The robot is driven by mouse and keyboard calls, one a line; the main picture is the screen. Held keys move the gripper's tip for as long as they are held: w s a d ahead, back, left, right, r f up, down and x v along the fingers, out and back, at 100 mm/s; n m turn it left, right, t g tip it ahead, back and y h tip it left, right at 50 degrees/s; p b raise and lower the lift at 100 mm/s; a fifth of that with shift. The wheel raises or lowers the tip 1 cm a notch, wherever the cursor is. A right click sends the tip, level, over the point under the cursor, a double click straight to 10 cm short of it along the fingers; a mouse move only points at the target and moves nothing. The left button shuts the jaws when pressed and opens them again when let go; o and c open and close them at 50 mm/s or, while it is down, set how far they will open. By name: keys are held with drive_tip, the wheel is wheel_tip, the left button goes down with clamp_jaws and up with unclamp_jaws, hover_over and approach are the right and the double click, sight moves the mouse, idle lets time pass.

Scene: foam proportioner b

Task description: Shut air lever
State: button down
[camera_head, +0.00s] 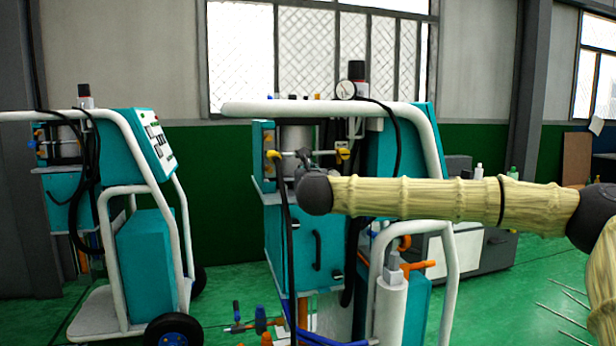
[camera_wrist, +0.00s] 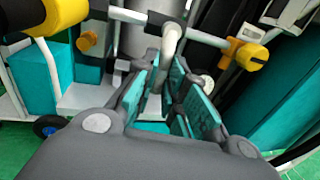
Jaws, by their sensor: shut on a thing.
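In the wrist view a pale grey bent rod, which looks like the air lever (camera_wrist: 172,38), comes down from a horizontal pipe between my fingers. My gripper (camera_wrist: 166,64) has its two teal-padded fingers on either side of this rod and is shut on it. The exact contact is partly hidden between the pads. In the head view my gripper (camera_head: 304,160) is small and dark, at the front of the middle teal machine, between two yellow pipe ends. My own arm hides part of the machine there, and the lever cannot be made out.
A yellow pipe end (camera_wrist: 251,56) is right of my fingers, and a larger yellow part (camera_wrist: 65,14) is at upper left. The machine's white tube frame (camera_head: 330,110) runs above my gripper. Black hoses (camera_head: 290,240) hang below. A second teal cart (camera_head: 150,250) stands left.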

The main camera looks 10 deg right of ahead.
drive_tip(key=c, duration=1.5)
unclamp_jaws()
drive_tip(key=shift+d, duration=0.1)
drive_tip(key=shift+o, duration=0.2)
drive_tip(key=s+a, duration=0.2)
drive_tip(key=s, duration=1)
